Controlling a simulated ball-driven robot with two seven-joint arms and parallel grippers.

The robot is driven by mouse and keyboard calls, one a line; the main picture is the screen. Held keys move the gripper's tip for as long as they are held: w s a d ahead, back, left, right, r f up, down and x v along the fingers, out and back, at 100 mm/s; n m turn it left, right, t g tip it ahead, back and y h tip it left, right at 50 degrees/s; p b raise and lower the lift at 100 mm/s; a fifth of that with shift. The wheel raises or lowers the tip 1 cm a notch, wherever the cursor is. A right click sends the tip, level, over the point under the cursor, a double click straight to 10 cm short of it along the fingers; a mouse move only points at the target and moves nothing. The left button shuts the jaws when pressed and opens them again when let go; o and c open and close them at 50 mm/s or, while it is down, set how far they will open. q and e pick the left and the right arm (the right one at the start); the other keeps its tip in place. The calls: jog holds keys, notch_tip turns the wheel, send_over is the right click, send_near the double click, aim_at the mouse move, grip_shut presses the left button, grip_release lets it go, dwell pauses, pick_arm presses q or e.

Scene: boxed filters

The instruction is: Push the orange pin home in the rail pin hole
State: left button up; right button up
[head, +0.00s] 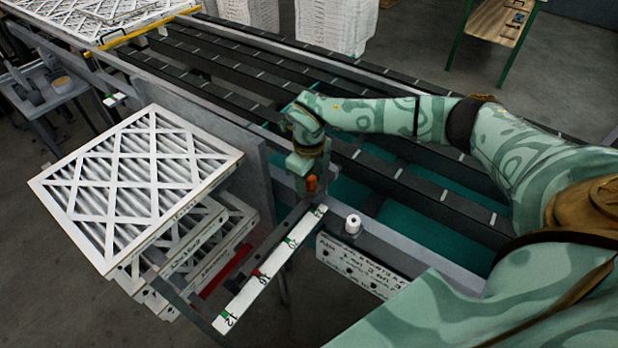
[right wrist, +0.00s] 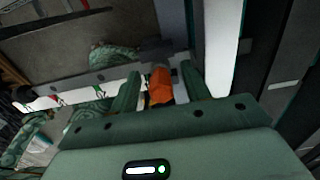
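The orange pin (head: 311,184) shows just below my right gripper (head: 309,166) in the head view, near the far end of the white, number-marked rail (head: 262,281). In the right wrist view the pin (right wrist: 160,87) stands between the two green fingers of my right gripper (right wrist: 161,80). Dark gaps show on both sides of it, so the fingers look open around it. A grey block (right wrist: 157,50) lies beyond the pin's far end. The rail pin hole is hidden, and how deep the pin sits cannot be told. My left gripper is out of view.
A stack of white pleated filters (head: 140,180) stands left of the rail. A slatted conveyor (head: 235,75) runs behind. Floor is open at the bottom.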

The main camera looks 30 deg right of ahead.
notch_tip(320, 180, up, 16)
jog(key=p, duration=0.1)
jog(key=shift+r, duration=0.2)
dwell(0.3)
dwell(0.4)
